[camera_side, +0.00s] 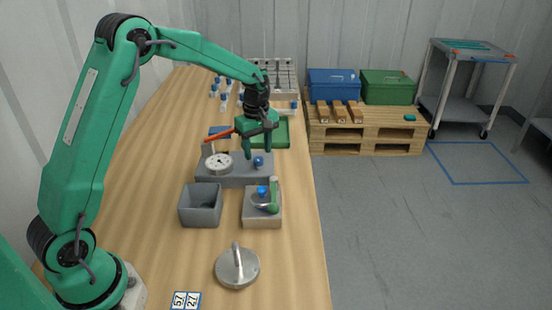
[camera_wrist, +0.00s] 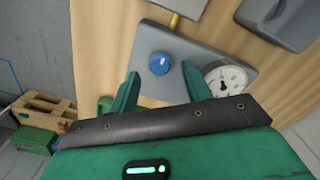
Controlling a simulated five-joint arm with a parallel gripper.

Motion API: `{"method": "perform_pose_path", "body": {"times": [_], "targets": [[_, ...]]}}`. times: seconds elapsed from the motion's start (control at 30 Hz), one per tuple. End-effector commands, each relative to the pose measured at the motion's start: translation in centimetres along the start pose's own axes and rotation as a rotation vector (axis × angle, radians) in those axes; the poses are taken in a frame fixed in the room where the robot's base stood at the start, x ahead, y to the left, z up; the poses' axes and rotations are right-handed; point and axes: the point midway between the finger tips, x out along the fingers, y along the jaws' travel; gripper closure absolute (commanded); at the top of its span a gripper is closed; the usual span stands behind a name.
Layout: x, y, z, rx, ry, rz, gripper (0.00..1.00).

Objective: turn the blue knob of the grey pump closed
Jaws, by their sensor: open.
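The grey pump (camera_side: 210,178) is a low block on the bench with a round white gauge (camera_side: 219,163) at its left and a blue knob (camera_side: 258,161) at its right. In the wrist view the blue knob (camera_wrist: 160,63) carries a pale mark on its top, and the gauge (camera_wrist: 225,78) sits to its right. My gripper (camera_side: 257,149) is above the pump, near the knob. In the wrist view the open fingers (camera_wrist: 163,82) are spread, with the knob appearing between and slightly beyond their tips. I see no contact with the knob.
A grey open bin (camera_side: 201,207) and a tan block (camera_side: 262,218) with another blue knob and a green handle stand in front of the pump. A metal disc with a handle (camera_side: 237,268) lies nearer. A green tray (camera_side: 283,132) and a rack (camera_side: 285,95) are behind.

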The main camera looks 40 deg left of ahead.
Motion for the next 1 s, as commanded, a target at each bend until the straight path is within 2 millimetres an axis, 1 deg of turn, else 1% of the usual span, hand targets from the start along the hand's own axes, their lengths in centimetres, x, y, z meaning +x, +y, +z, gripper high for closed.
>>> {"method": "perform_pose_path", "body": {"times": [0.1,0.2,0.33,0.6,0.83,1.0], "targets": [[1.4,0.0,0.0,0.0,-0.001,-0.002,0.51],[2.1,0.0,0.0,0.0,0.0,-0.001,0.51],[2.5,0.0,0.0,0.0,0.0,0.0,0.51],[2.6,0.0,0.0,0.0,0.0,0.0,0.51],[2.6,0.0,0.0,0.0,0.0,0.0,0.96],[2.5,0.0,0.0,0.003,0.0,0.0,0.96]]}}
